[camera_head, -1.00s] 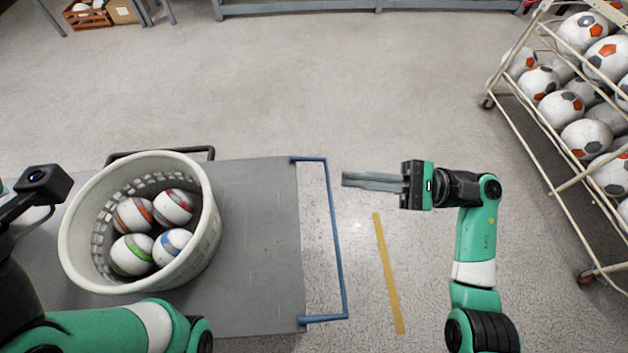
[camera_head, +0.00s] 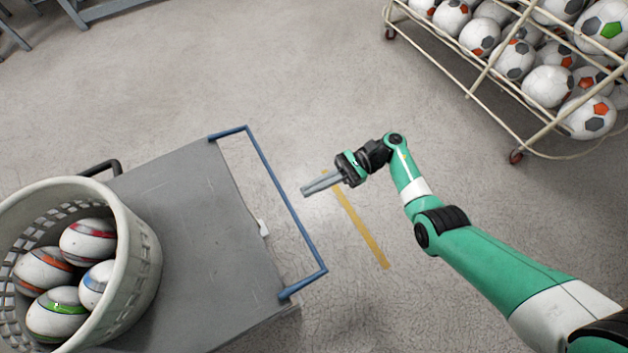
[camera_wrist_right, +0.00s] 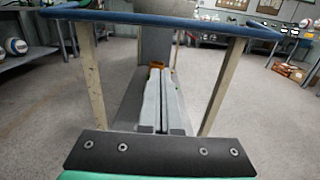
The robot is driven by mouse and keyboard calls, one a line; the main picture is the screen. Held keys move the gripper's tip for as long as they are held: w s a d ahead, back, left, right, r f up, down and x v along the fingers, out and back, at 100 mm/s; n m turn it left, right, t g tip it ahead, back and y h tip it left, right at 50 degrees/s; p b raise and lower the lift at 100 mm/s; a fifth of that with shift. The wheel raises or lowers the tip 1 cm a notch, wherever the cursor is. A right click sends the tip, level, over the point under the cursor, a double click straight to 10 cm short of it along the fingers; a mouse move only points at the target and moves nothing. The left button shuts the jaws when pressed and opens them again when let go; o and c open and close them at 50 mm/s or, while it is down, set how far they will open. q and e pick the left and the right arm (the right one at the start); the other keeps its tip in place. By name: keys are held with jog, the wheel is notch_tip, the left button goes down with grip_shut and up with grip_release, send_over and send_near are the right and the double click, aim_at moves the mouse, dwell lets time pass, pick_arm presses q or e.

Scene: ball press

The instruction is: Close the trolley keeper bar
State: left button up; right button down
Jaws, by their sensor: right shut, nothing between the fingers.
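The trolley's keeper bar (camera_head: 285,202) is a blue U-shaped bar at the right end of the grey trolley top (camera_head: 205,235). It stands out from the edge, with a gap between its long side and the trolley. My right gripper (camera_head: 306,192) is shut and empty. Its fingertips point left towards the bar's long side, just to the right of it in the picture; contact is not visible. The right wrist view shows the shut fingers (camera_wrist_right: 160,100) below the blue bar (camera_wrist_right: 165,18), which crosses the top of that view. My left gripper is out of view.
A pale basket (camera_head: 140,270) of striped balls stands on the trolley's left part. A small white piece (camera_head: 263,228) sits at the trolley's edge. A wire rack (camera_head: 470,92) of soccer balls is at top right. A yellow floor strip (camera_head: 360,228) lies beyond the bar.

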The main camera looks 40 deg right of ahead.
jog(key=w+a+r+p, duration=0.1)
jog(key=a+r, duration=0.3)
jog(key=a, duration=0.1)
jog(key=shift+w+a, duration=0.15)
jog(key=shift+a, duration=0.1)
